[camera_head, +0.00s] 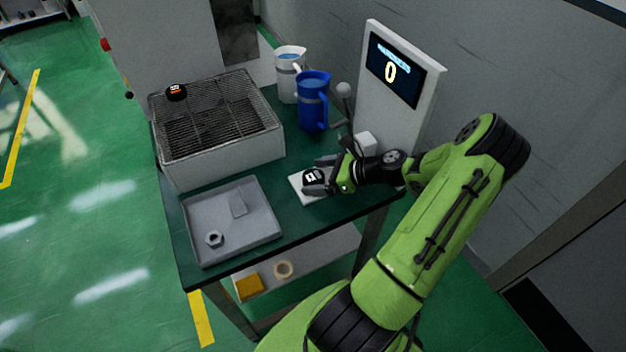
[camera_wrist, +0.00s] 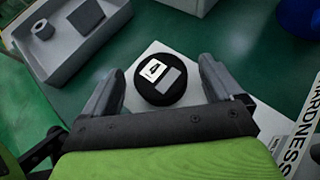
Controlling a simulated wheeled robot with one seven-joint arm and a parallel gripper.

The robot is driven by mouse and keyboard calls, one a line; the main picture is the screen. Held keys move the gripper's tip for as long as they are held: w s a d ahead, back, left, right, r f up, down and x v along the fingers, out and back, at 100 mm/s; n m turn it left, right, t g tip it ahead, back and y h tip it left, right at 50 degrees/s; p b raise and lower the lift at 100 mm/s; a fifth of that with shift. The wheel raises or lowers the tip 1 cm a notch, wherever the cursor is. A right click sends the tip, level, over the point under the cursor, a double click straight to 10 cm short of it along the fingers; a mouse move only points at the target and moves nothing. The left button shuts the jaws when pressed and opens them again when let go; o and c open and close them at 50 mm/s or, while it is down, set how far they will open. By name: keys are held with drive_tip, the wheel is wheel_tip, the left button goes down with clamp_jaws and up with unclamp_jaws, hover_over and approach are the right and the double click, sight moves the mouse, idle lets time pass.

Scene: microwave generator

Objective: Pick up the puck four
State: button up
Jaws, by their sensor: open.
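Puck four is a black round puck (camera_wrist: 160,79) with a white label reading 4. It lies on a white plate (camera_wrist: 133,121) of the hardness tester, and in the head view the puck (camera_head: 312,176) shows at the plate's left part. My gripper (camera_wrist: 159,82) is open, with one finger on each side of the puck. Gaps show between the fingers and the puck in the wrist view. In the head view my gripper (camera_head: 318,175) is low over the plate and partly hides it.
A grey tray (camera_head: 259,244) with a nut (camera_head: 214,239) stands at the front left. A blue jug (camera_head: 313,101) and a white jug (camera_head: 289,73) stand behind. The tester's display (camera_head: 392,72) reads 0.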

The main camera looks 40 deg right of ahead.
drive_tip(key=shift+r, duration=0.1)
drive_tip(key=c, duration=1.3)
